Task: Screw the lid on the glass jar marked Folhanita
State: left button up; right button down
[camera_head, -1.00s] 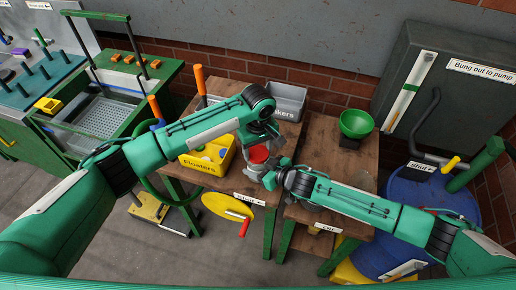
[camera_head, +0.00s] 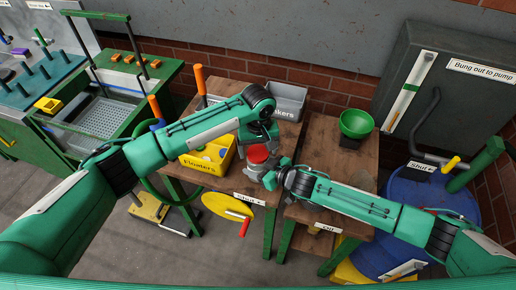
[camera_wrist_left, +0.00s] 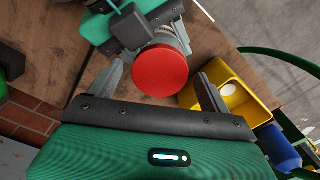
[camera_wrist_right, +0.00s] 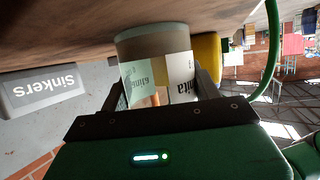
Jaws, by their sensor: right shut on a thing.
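The glass jar (camera_wrist_right: 156,68) stands on the wooden table; its pale label shows part of the name, ending "nita". My right gripper (camera_head: 272,178) is shut on the jar from the side, one finger on each side in the right wrist view (camera_wrist_right: 157,85). The round red lid (camera_wrist_left: 160,71) sits over the jar's mouth; it also shows in the head view (camera_head: 258,153). I cannot tell how tightly it is seated. My left gripper (camera_wrist_left: 162,78) is above the lid, its fingers spread wide on either side with gaps to the rim.
A yellow Floaters bin (camera_head: 208,165) is close on the left. A grey Sinkers bin (camera_head: 288,100) stands behind. A yellow disc with a red crank (camera_head: 226,206) hangs at the front.

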pick_arm(q)
jog(key=shift+r, duration=2.3)
notch_tip(320, 180, up, 2)
jog(key=shift+w+d+m, duration=0.1)
jog(key=shift+m, duration=0.2)
jog(key=shift+r, duration=0.75)
jog(key=shift+f, duration=4.05)
